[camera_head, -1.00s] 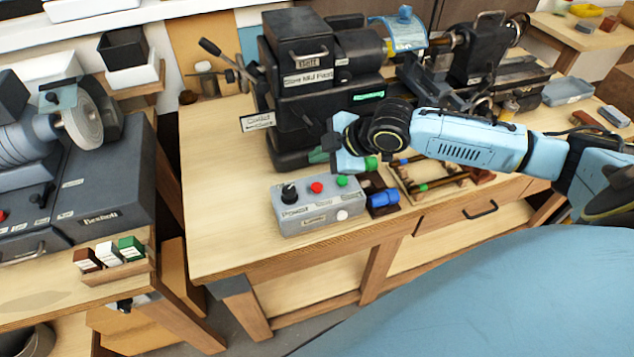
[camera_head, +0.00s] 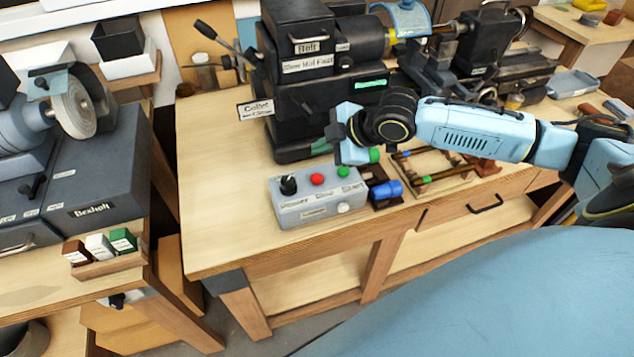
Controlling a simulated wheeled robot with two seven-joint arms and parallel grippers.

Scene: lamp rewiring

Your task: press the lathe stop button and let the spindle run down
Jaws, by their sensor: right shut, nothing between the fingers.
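The grey control box (camera_head: 318,205) sits near the front of the lathe bench. On its top are a black power knob (camera_head: 288,185), a red button (camera_head: 317,179) in the middle and a green start button (camera_head: 343,171). The black lathe (camera_head: 310,105) stands behind it, with a lit green display (camera_head: 371,84). I cannot tell whether its spindle turns. My right gripper (camera_head: 343,136) is shut and empty, held above and behind the box's right end, apart from the red button. My left gripper is out of view.
A blue cylinder (camera_head: 386,190) in a dark holder stands right of the box. A wooden tray with rods (camera_head: 432,178) lies under my right forearm. A "Collet" sign (camera_head: 255,109) stands at the left. A grinder (camera_head: 75,105) is on the left bench. The bench's left part is clear.

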